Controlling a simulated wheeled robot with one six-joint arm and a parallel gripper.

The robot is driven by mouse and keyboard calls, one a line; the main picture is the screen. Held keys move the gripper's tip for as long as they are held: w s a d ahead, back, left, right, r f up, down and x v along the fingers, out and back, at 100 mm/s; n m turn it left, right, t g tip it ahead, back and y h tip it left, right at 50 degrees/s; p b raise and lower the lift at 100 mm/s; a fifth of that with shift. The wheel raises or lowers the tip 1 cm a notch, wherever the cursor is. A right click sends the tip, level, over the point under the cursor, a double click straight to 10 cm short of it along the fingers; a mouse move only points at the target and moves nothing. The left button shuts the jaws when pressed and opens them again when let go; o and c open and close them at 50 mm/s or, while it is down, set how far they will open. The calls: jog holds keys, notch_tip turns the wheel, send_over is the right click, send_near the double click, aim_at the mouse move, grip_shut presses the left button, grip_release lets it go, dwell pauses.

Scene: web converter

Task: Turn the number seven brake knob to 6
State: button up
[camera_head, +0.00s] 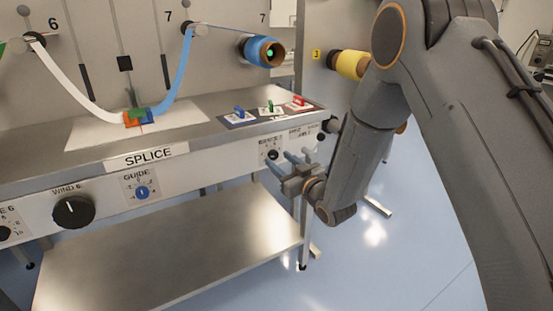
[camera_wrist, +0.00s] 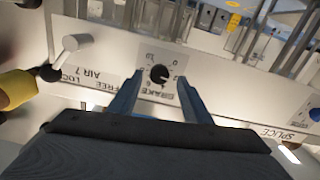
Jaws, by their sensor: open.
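The brake knob (camera_wrist: 158,74) is a small black dial on a pale plate with a ring of numbers, its "BRAKE" label upside down in the wrist view. The pointer setting is too small to read surely. In the head view the knob (camera_head: 272,155) sits on the front panel at the right end of the bench. My gripper (camera_head: 283,162) is open, with blue fingers pointing toward the panel. In the wrist view the fingers of my gripper (camera_wrist: 160,80) lie on either side of the knob, apart from it. Their distance from the panel is unclear.
A lever (camera_wrist: 70,48) by the "AIR 7" label is left of the knob in the wrist view. In the head view, the black wind knob (camera_head: 74,212) and blue guide knob (camera_head: 142,192) are farther left. A lower shelf (camera_head: 170,250) lies below the bench.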

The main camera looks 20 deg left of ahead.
aim_at(273, 155)
jog(key=shift+x, duration=1.4)
jog(key=c, duration=1)
jog(key=shift+c, duration=0.2)
